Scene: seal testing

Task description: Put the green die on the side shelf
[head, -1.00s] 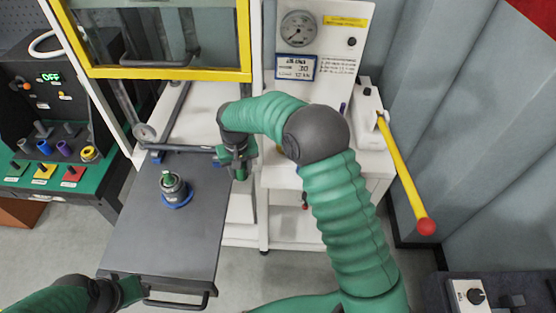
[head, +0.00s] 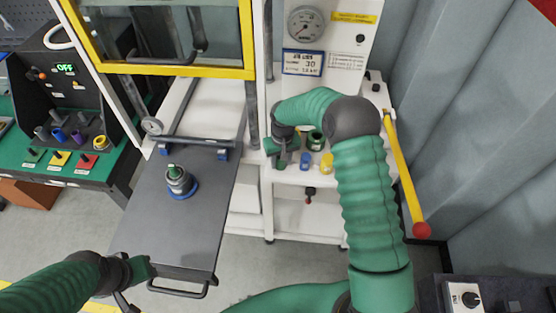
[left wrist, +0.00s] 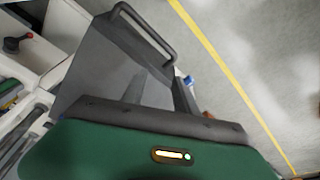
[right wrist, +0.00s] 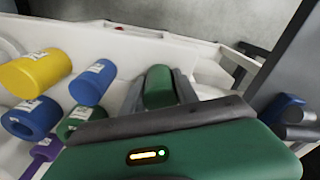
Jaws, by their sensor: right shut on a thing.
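My right gripper (head: 283,155) is shut on the green die (right wrist: 158,88), a green cylinder between its two fingers in the right wrist view. The gripper is at the left part of the white side shelf (head: 342,180). I cannot tell whether the die touches the shelf surface. In the head view the die is largely hidden by the gripper. My left gripper (head: 128,300) is by the front handle of the grey sliding plate; in the left wrist view its fingers (left wrist: 160,95) stand apart with nothing between them.
Blue (right wrist: 92,82), yellow (right wrist: 36,74) and other coloured cylinders stand on the shelf close to the right gripper. The grey plate (head: 150,225) carries a metal fixture (head: 178,178) in a blue ring. A yellow lever (head: 402,175) with a red knob is at right.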

